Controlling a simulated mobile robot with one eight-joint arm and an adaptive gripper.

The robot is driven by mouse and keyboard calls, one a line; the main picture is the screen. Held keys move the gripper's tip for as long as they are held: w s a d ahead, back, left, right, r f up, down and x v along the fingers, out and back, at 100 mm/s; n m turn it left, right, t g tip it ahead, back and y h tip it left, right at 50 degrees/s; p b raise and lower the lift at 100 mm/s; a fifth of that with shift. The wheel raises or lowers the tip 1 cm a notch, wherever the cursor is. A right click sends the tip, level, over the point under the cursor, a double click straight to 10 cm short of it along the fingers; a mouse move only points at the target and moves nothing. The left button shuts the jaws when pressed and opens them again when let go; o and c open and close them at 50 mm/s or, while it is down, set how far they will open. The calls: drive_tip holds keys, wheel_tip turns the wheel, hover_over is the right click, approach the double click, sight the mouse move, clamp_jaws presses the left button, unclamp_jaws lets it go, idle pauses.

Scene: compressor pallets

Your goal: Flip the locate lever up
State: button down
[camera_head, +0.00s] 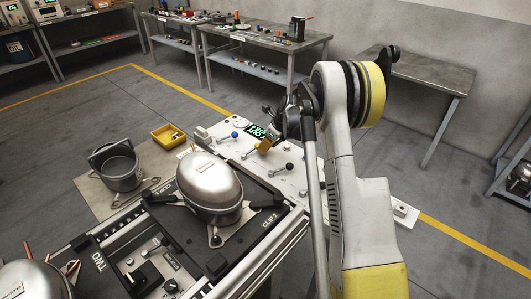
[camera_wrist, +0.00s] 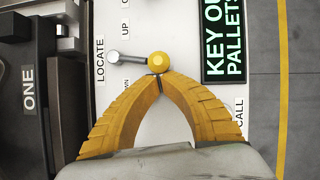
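In the wrist view the locate lever (camera_wrist: 132,60) is a grey rod with a round yellow knob (camera_wrist: 158,60). It points to the right from its grey pivot, beside the printed words LOCATE and UP. The two yellow fingers of my gripper (camera_wrist: 159,76) are shut, with their tips together right at the lower edge of the knob. Whether they touch it I cannot tell. The knob shows whole beyond the tips, not between them. In the head view my gripper (camera_head: 265,145) is small over the white panel, and I cannot make out the yellow knob there.
Levers with a blue knob (camera_head: 234,135) and a black knob (camera_head: 289,166) stand on the white panel near my gripper. A green-lettered sign (camera_wrist: 224,42) is right of the lever. A silver compressor (camera_head: 211,185) sits on a dark pallet in front. A yellow bin (camera_head: 168,135) is at left.

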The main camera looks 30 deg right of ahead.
sight(252, 147)
drive_tip(key=w+n+g+y, duration=0.1)
drive_tip(key=w+n, duration=0.1)
drive_tip(key=n, duration=0.1)
drive_tip(key=shift+w+n+p, duration=0.3)
drive_tip(key=shift+w+p, duration=0.05)
drive_tip(key=shift+p, duration=0.05)
drive_tip(key=w+n, duration=0.1)
drive_tip(key=w+n+g+y, duration=0.1)
drive_tip(key=shift+a+n+p, duration=0.15)
drive_tip(key=shift+n+p, duration=0.15)
drive_tip(key=shift+n, duration=0.1)
drive_tip(key=shift+w+a, duration=0.25)
drive_tip(key=shift+w, duration=0.25)
drive_tip(key=shift+s+d+f, duration=0.2)
drive_tip(key=shift+s+d, duration=0.2)
drive_tip(key=shift+d, duration=0.25)
drive_tip(key=shift+s+d+f, duration=0.2)
drive_tip(key=shift+s+d, duration=0.2)
drive_tip(key=shift+d, duration=0.2)
drive_tip(key=shift+s+d+r, duration=0.35)
drive_tip(key=shift+d+r, duration=0.2)
drive_tip(key=shift+d, duration=0.15)
drive_tip(key=p+v, duration=0.3)
drive_tip(key=v, duration=0.5)
drive_tip(key=shift+d+r, duration=0.15)
drive_tip(key=shift+r, duration=0.2)
